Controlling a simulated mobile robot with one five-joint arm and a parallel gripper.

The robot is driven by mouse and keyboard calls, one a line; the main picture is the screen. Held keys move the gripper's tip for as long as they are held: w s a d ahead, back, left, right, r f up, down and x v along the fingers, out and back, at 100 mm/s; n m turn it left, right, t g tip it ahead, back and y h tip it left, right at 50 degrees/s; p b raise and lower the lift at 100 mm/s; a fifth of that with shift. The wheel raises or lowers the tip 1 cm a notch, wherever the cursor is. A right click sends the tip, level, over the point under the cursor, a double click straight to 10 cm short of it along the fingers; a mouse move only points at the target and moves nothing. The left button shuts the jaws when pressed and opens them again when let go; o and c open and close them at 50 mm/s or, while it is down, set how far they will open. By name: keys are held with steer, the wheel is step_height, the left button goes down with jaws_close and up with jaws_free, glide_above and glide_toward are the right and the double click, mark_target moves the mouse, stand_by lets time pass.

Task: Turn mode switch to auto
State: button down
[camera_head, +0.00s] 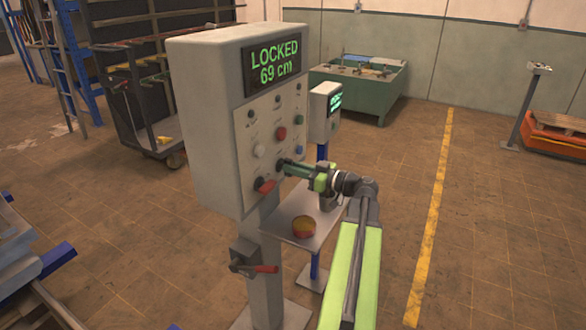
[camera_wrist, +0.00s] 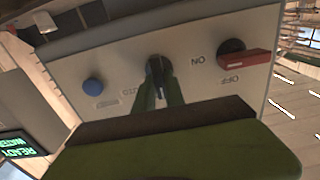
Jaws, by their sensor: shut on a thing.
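The mode switch is a small black knob (camera_wrist: 155,64) on the grey panel in the wrist view. My gripper's two green fingers (camera_wrist: 160,92) are shut on it from both sides. Part of a label, seen upside down, shows just left of the fingers; the rest is hidden. The knob's pointing direction is hard to tell. In the head view, my gripper (camera_head: 285,165) reaches the lower right of the control panel (camera_head: 244,150), and the fingers cover most of the switch. The display (camera_head: 272,64) reads "LOCKED 69 cm".
A red-handled ON/OFF switch (camera_wrist: 245,57) is right of my fingers in the wrist view; a blue button (camera_wrist: 93,86) is left. In the head view, a small table (camera_head: 318,238) holding a round container (camera_head: 304,227) stands below my gripper. A red lever (camera_head: 266,269) sits on the post.

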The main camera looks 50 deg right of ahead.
steer(key=m, duration=1.1)
steer(key=shift+d+f+m, duration=0.15)
steer(key=shift+d+m, duration=0.1)
steer(key=shift+m, duration=0.05)
stand_by(0.5)
steer(key=c, duration=1.4)
jaws_free()
steer(key=v, duration=1.7)
steer(key=shift+s, duration=0.2)
